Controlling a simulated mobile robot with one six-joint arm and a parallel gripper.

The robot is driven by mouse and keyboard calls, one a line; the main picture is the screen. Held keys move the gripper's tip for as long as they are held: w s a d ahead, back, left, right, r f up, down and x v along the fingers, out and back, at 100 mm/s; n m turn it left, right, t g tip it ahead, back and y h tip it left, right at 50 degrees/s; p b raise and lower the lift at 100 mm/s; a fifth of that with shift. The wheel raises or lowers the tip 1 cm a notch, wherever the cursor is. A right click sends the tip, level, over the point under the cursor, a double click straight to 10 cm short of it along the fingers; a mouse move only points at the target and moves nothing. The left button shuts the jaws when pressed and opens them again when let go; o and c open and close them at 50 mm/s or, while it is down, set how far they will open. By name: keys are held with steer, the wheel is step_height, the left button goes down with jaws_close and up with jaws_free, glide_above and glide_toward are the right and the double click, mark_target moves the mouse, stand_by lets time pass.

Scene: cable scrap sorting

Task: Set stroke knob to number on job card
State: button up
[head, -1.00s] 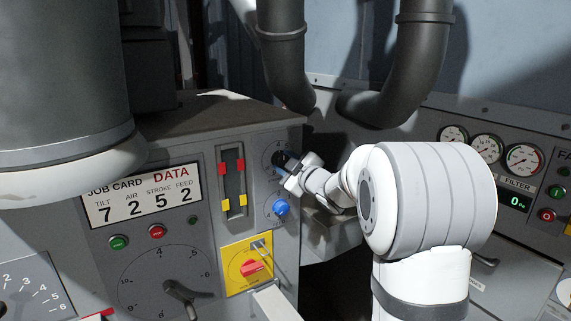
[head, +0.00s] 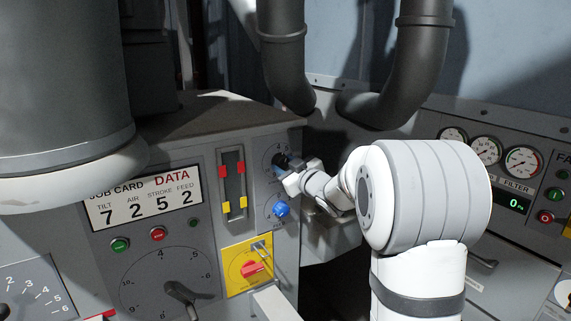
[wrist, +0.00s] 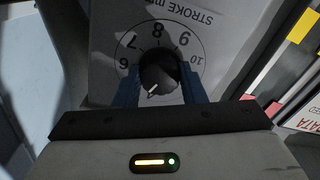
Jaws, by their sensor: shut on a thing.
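The job card (head: 143,200) reads tilt 7, air 2, stroke 5, feed 2. The stroke knob (wrist: 158,72) is black and round with a white pointer line. My gripper (wrist: 162,88) is shut on it, with one blue finger on each side. The pointer points down and slightly left in the wrist view. The dial (wrist: 160,38) shows 6 to 10 around the knob's far side; the number at the pointer is hidden by my gripper.
A blue knob (head: 281,209) sits just below my gripper. A slider panel (head: 232,185) with red and yellow marks is to its left. A yellow plate with a red switch (head: 255,268) is lower down. Large dark pipes (head: 286,60) hang above and behind.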

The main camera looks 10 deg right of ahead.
steer(key=shift+f+m+p, duration=0.1)
steer(key=shift+m+p, duration=0.35)
steer(key=shift+m, duration=1.05)
steer(key=o, duration=1)
steer(key=b+v, duration=0.2)
steer(key=v, duration=0.6)
steer(key=shift+m, duration=0.3)
